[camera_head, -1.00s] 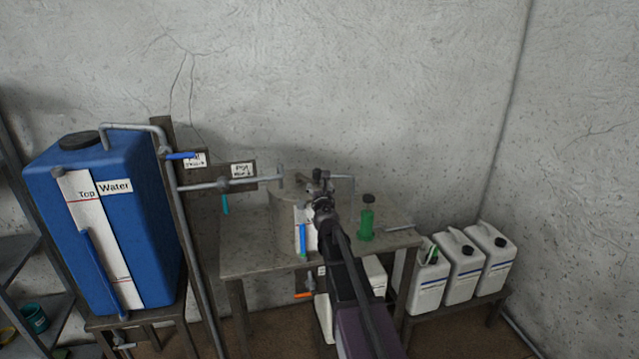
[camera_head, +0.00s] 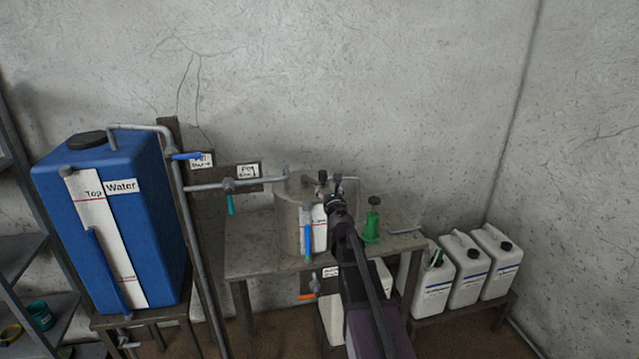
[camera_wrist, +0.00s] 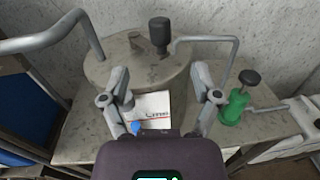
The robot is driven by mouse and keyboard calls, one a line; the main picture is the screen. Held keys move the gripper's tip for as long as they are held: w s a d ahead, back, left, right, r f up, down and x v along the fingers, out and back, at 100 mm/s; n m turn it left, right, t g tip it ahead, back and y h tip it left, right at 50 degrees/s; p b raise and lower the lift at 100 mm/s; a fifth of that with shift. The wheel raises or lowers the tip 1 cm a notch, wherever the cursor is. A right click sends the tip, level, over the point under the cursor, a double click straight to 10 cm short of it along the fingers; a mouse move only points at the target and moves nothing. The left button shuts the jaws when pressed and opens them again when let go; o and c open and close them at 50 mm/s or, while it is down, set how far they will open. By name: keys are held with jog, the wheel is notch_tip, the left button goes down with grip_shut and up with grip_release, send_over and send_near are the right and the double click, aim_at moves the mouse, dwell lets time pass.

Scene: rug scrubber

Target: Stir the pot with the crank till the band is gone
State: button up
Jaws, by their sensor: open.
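The pot (camera_head: 289,222) is a grey cylinder on the table, with a flat lid and a white label reading "Lime" (camera_wrist: 152,106) on its front. The crank (camera_wrist: 159,31) has an upright black knob standing on the lid in the wrist view. My gripper (camera_wrist: 161,82) is open, its two fingers spread in front of the pot's near rim, with nothing between them. The knob stands beyond the fingertips, apart from them. In the head view my gripper (camera_head: 331,190) covers part of the pot. I cannot make out a band in either view.
A bent grey pipe (camera_wrist: 85,25) reaches the lid from the left, and a thin one (camera_wrist: 207,39) stands at the right. A green bottle (camera_head: 371,225) with a black top is right of the pot. The blue water tank (camera_head: 110,230) is left; white canisters (camera_head: 462,265) are right.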

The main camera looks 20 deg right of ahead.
aim_at(324, 175)
jog(key=shift+s+d+n+y, duration=0.45)
jog(key=shift+d+n+y, duration=0.15)
jog(key=shift+y, duration=0.3)
jog(key=shift+s+d+n+y, duration=0.4)
jog(key=shift+d+n+y, duration=0.2)
jog(key=shift+y, duration=0.3)
jog(key=shift+w+a, duration=0.1)
jog(key=w, duration=1.3)
jog(key=shift+w+a, duration=0.1)
jog(key=shift+w, duration=0.25)
grip_shut()
